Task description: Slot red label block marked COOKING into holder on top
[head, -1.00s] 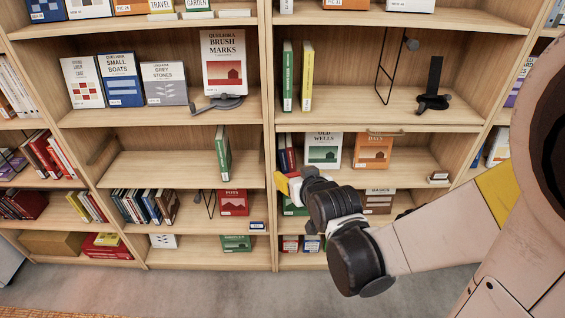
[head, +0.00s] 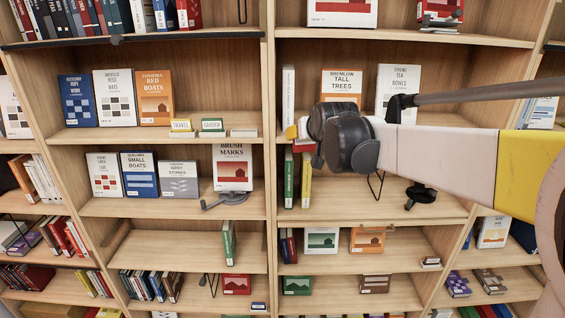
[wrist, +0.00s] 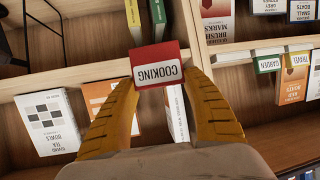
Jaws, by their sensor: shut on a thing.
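The red block (wrist: 160,62) with a white label reading COOKING is between the two yellow fingers of my gripper (wrist: 160,80) in the wrist view; the text appears upside down. My gripper is shut on it.
TRAVEL (head: 181,127) and GARDEN (head: 212,127) label blocks stand left of the pale holder. Upright books such as Foxmoor Red Boats (head: 155,97) are behind them. Right of the divider, a slim white book (head: 288,93) and an orange book (head: 343,84) are close to my gripper.

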